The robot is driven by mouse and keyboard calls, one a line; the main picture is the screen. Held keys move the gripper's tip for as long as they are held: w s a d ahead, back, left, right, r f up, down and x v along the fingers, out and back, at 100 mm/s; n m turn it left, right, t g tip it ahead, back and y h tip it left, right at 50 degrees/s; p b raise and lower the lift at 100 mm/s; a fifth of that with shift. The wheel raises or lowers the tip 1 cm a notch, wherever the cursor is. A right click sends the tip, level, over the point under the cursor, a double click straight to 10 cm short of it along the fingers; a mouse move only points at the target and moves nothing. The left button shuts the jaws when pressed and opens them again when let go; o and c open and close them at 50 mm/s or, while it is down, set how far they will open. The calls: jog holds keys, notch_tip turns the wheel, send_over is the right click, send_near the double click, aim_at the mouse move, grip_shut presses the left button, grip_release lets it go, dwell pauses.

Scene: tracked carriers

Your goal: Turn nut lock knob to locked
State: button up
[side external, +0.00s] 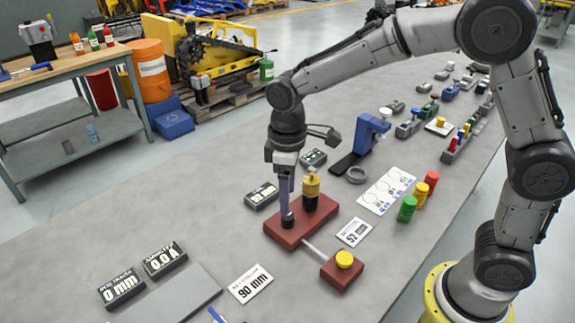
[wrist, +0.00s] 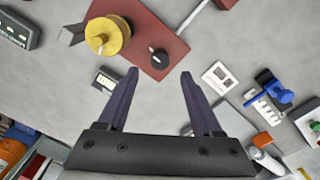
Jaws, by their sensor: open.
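The red base plate (side external: 285,236) carries a yellow cylinder (side external: 311,187) and a small black knob (side external: 288,221). In the wrist view the black knob (wrist: 159,58) has a pale pointer mark and sits on the red plate (wrist: 172,22), beside the yellow cylinder (wrist: 106,36). I take this knob as the nut lock knob; no label on it is readable. My gripper (side external: 286,207) points down just over the knob. In the wrist view my gripper (wrist: 159,72) is open, its fingertips on either side of the knob's line.
A rod joins the plate to a red block with a yellow button (side external: 344,259). A "90 mm" card (side external: 250,284), two dark displays (side external: 121,289) and a blue stand (side external: 369,134) are around it.

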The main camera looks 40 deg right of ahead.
notch_tip(320, 180, up, 8)
dwell(0.5)
jog(key=s+d+r+m+t, duration=0.3)
jog(key=s+d+r, duration=0.5)
jog(key=s+r, duration=0.1)
jog(key=s+d+f+m+t, duration=0.2)
jog(key=s+f, duration=0.5)
jog(key=s, duration=0.5)
jog(key=shift+s+d+m+t, duration=0.35)
jog(key=shift+d+m, duration=0.4)
jog(key=shift+m, duration=0.15)
jog(key=shift+f, duration=0.1)
